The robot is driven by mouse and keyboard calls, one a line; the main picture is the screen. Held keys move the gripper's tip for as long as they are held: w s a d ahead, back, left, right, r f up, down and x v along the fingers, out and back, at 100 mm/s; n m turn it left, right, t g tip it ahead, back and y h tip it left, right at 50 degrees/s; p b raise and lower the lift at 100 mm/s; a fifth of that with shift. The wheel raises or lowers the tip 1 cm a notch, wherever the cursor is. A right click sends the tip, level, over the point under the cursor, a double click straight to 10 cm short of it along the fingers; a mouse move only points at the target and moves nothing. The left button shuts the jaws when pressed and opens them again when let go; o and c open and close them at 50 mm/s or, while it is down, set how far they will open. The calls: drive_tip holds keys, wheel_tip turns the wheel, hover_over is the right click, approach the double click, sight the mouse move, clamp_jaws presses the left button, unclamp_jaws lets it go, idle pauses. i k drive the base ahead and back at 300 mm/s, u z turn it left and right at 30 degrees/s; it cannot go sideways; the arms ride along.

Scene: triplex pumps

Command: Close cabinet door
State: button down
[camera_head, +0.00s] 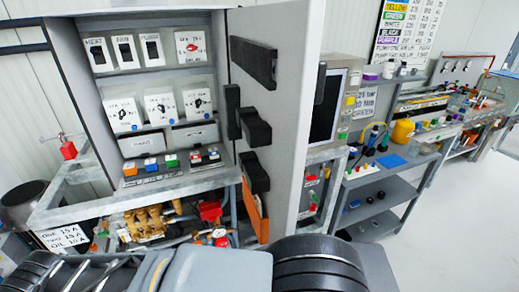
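The grey cabinet (62,75) stands at left centre with its front open, showing labelled switches and coloured buttons inside. Its door (290,100) stands swung out on the cabinet's right side, well away from the opening. My arm crosses the bottom of the picture in front of the cabinet. My gripper cannot be made out, so its state and its distance from the door are not shown.
Brass and red valves (210,210) and pipes sit below the cabinet. A screen panel (327,105) is just right of the door. A grey shelf cart (385,200) and a long bench stand farther right. The floor (450,225) at right is clear.

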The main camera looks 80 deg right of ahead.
sight(268, 121)
drive_tip(key=k, duration=1.75)
drive_tip(key=z, duration=1.1)
drive_tip(key=i, duration=0.4)
drive_tip(key=z, duration=1.05)
drive_tip(key=k, duration=1)
drive_tip(key=u, duration=1.2)
drive_tip(key=i, duration=0.45)
drive_tip(key=z, duration=0.15)
